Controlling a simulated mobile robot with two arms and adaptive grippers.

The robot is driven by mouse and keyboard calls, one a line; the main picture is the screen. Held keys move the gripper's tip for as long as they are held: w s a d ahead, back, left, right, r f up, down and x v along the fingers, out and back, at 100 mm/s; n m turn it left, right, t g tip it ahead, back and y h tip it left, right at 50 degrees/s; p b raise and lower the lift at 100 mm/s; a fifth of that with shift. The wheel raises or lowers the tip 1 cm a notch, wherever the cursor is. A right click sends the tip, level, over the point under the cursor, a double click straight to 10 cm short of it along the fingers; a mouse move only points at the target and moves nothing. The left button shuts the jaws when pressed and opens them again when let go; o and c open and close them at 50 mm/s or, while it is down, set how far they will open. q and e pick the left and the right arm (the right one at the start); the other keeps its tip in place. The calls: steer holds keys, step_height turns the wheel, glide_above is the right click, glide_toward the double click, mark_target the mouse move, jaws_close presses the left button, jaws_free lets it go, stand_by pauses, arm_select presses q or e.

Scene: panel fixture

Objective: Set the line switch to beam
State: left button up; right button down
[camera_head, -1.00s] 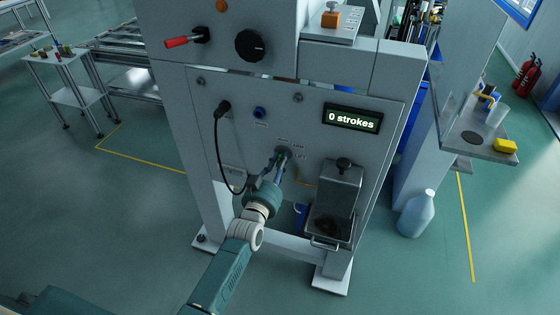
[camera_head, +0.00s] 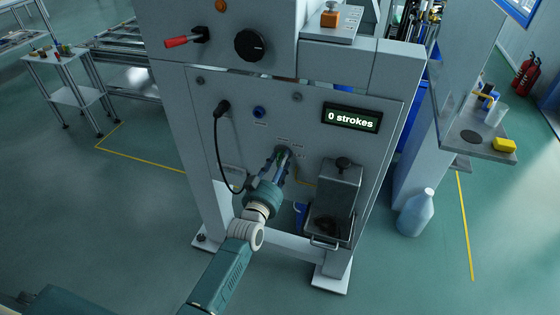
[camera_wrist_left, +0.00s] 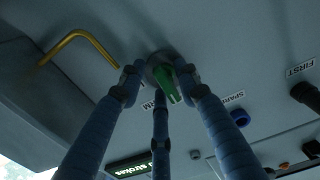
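The green switch knob (camera_wrist_left: 168,84) sits on a round grey base on the panel in the left wrist view. My left gripper (camera_head: 281,158) reaches the panel at the switch in the head view and hides most of it. In the wrist view its fingers (camera_wrist_left: 158,85) stand spread around the knob. A gap shows between the left finger and the knob; the right finger is very close to it, and contact is unclear. A label by the switch is partly hidden by the fingers, and I cannot read "beam" anywhere. My right gripper is not in view.
A black cable (camera_head: 218,150) hangs left of my left gripper. A blue button (camera_head: 259,113) and a "0 strokes" display (camera_head: 352,117) are above. A grey box with a black knob (camera_head: 340,185) stands close at right. A yellow bent rod (camera_wrist_left: 78,42) is near the fingers.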

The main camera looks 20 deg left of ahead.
arm_select(q)
steer(key=s, duration=1.2)
steer(key=shift+a+r, duration=0.15)
steer(key=shift+a, duration=0.1)
steer(key=s+d+f+g, duration=0.1)
steer(key=s+f+g, duration=0.35)
steer(key=f, duration=0.75)
steer(key=s+f+m+g, duration=0.1)
steer(key=s+f+g, duration=0.1)
steer(key=s+f, duration=0.7)
steer(key=s+d+f+g, duration=0.1)
steer(key=s+f+g, duration=0.25)
steer(key=f, duration=1.05)
steer(key=s+a+f+g, duration=0.2)
steer(key=s+f, duration=0.3)
steer(key=s, duration=0.5)
steer(key=s+a+f+g, duration=0.2)
steer(key=s+f, duration=0.3)
steer(key=s, duration=0.6)
steer(key=s+a+f+m+g, duration=0.1)
steer(key=s+f+g, duration=0.2)
steer(key=s, duration=0.8)
step_height(320, 180, down, 2)
steer(key=shift+s+a+f+y, duration=0.2)
steer(key=shift+a+y, duration=0.1)
steer(key=shift+a, duration=0.1)
